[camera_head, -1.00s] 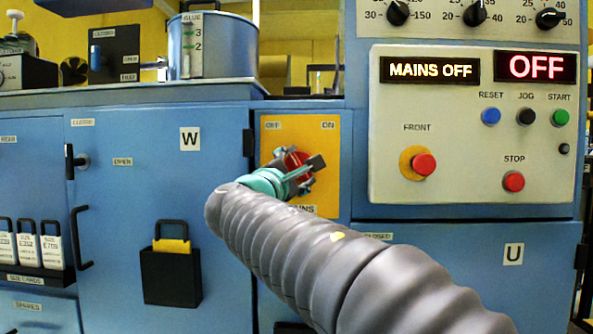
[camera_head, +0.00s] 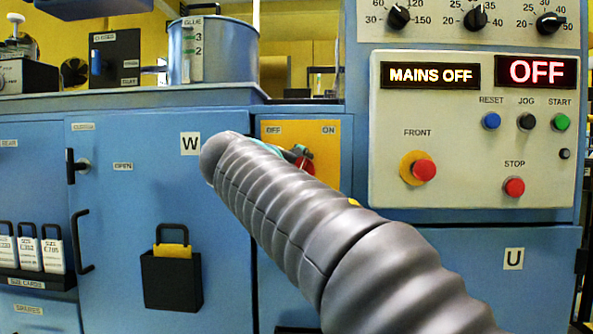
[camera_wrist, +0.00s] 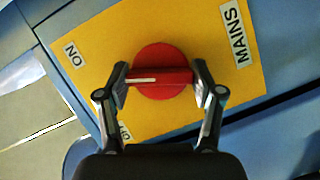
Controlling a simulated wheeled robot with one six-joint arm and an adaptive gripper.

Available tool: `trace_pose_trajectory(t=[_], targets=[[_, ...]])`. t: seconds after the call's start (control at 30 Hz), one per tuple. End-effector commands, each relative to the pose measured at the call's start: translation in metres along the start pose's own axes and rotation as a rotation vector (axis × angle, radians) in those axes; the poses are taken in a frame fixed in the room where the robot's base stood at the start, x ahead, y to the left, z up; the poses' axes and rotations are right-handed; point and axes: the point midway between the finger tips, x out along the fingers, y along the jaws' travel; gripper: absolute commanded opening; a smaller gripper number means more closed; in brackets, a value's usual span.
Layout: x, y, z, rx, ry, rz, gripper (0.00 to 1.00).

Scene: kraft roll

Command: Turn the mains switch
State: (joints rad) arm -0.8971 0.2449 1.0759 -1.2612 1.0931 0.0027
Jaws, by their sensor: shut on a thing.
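The mains switch is a red round knob with a bar handle (camera_wrist: 160,76) on a yellow plate (camera_wrist: 235,80). In the wrist view my gripper (camera_wrist: 161,77) is shut on the bar, one finger at each end. The bar's white line points left, between the ON label (camera_wrist: 73,53) and the partly covered OFF label (camera_wrist: 125,131). In the head view my wrist hides most of the knob (camera_head: 306,166) and the left of the plate (camera_head: 337,140). The display (camera_head: 430,75) reads MAINS OFF.
A cream control panel (camera_head: 480,180) with buttons and a lit OFF sign (camera_head: 536,71) is right of the plate. A blue door marked W (camera_head: 120,200) with a black pocket (camera_head: 171,281) is to the left. A glue pot (camera_head: 212,50) stands on the ledge above.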

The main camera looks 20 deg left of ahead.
Motion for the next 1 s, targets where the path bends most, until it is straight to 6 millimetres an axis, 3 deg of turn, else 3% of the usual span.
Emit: trace_pose_trajectory(t=[0.5,1.0], targets=[[0.0006,0.0022,0.0004,0.314,0.001,-0.129,0.32],[0.0006,0.0017,0.0003,0.374,0.001,-0.154,0.32]])
